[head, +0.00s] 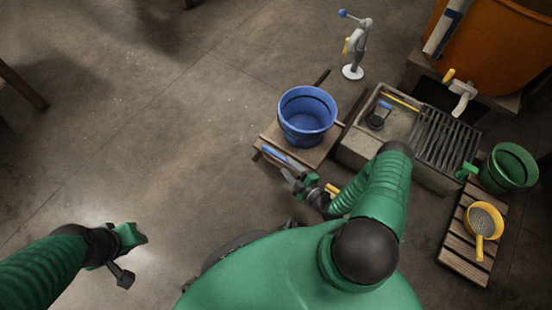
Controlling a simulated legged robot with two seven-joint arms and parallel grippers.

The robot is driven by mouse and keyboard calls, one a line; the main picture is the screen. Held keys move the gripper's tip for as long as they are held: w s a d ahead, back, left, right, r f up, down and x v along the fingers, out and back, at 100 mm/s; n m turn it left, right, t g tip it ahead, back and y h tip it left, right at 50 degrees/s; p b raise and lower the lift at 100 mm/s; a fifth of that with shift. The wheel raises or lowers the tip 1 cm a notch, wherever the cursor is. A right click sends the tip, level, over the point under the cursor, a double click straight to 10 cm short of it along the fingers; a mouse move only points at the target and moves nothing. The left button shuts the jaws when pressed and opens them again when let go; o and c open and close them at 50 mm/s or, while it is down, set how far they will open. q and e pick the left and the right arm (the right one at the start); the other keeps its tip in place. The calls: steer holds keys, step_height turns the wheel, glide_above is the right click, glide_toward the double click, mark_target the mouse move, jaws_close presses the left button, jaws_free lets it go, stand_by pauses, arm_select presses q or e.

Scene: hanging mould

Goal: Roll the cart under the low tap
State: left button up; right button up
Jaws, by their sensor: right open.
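The cart (267,139) is a low wooden platform at the centre right of the head view. A blue bucket (307,116) stands upright on it and looks empty. The low tap (462,96) is pale with a yellow handle, on the front of the orange tank, to the right of the cart and above the grate. My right gripper (290,170) is open at the cart's near edge; I cannot tell whether it touches the cart. My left gripper (126,246) is over bare floor at lower left, away from the cart; its jaws are unclear.
A stone sink (366,143) with a dark grate (447,137) lies between cart and tank (497,45). A grey stand (353,72) is behind the cart. Floor at left is clear.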

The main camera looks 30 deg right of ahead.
steer(key=b+x, duration=0.1)
steer(key=x, duration=0.1)
steer(key=b+x, duration=0.1)
steer(key=x, duration=0.1)
steer(key=b+x, duration=0.1)
steer(key=x, duration=0.2)
steer(key=shift+w+f, duration=0.1)
steer(key=shift+f, duration=0.2)
steer(key=shift+w+r, duration=0.1)
steer(key=shift+w, duration=0.3)
jaws_close()
steer(key=shift+s, duration=0.1)
stand_by(0.4)
